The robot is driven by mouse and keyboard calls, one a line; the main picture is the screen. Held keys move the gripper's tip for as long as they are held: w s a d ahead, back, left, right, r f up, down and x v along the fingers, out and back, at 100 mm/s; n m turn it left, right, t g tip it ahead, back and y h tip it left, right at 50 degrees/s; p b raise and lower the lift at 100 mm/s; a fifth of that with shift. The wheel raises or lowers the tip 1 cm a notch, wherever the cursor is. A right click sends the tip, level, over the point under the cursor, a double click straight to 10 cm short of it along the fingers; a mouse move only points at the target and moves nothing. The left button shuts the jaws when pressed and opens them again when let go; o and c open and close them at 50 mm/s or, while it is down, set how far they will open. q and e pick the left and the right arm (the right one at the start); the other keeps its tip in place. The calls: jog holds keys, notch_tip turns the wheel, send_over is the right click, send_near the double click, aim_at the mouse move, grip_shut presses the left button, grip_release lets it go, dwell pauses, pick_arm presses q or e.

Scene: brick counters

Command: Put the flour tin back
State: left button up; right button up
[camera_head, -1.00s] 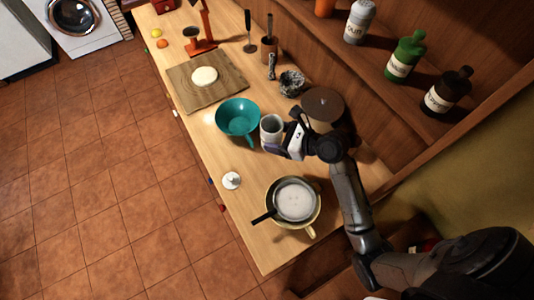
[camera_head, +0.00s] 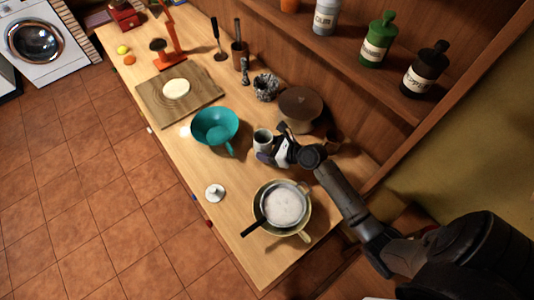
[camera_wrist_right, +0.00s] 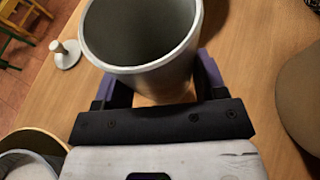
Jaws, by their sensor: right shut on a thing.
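My right gripper (camera_head: 278,152) is shut on a grey open-topped cup (camera_head: 263,141). In the right wrist view the cup (camera_wrist_right: 150,75) stands upright between the fingers, and its visible inside is dark and looks empty. It is between the teal bowl and the brown-lidded pot, close above or on the counter; I cannot tell which. My left gripper is not in view.
The teal bowl (camera_head: 214,126) is left of the cup and the brown-lidded pot (camera_head: 300,103) behind it. A pan of white contents (camera_head: 284,204) stands in front. A white knobbed lid (camera_head: 215,193) lies near the counter edge. Green (camera_head: 377,42) and black (camera_head: 425,72) bottles occupy the shelf.

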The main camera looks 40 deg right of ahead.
notch_tip(320, 180, down, 3)
jog(key=shift+b, duration=0.45)
jog(key=o, duration=1.1)
jog(key=shift+f, duration=0.15)
